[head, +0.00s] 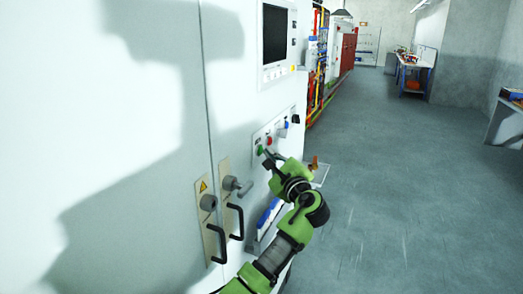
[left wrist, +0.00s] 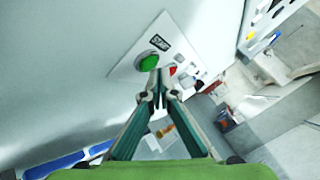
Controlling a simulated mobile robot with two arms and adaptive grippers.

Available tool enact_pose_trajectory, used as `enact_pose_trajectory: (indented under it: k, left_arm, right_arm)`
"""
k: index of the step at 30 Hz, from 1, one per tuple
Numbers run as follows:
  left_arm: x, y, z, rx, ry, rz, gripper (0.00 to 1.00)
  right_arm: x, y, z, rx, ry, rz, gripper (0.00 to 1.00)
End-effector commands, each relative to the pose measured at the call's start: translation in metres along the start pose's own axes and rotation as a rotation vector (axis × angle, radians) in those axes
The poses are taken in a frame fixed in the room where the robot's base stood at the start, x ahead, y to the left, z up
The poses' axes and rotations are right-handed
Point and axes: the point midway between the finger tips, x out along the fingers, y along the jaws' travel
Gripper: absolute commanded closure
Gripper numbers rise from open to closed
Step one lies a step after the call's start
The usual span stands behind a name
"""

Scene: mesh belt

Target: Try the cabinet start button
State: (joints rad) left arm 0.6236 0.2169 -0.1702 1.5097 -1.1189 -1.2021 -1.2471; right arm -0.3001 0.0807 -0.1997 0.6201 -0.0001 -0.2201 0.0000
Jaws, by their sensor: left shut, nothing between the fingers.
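The green start button (head: 260,150) is on a small control panel (head: 283,122) on the white cabinet (head: 150,150). In the left wrist view the fingertips (left wrist: 151,95) lie just below the green button. I cannot tell whether they touch it. My right gripper is not in view.
A dark screen (head: 275,34) is above the panel. The floor (head: 400,190) to the right is open. A workbench (head: 413,72) stands far back.

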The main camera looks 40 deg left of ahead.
Motion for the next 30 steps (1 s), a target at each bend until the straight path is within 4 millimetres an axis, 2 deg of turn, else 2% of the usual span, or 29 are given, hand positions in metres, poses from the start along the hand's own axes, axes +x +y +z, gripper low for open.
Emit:
enact_pose_trajectory:
  k: [30]
  left_arm:
    - [0.0059, 0.0037, 0.0046, 0.000, 0.000, 0.000, 1.00]
  right_arm:
    - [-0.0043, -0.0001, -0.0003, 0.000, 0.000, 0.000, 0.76]
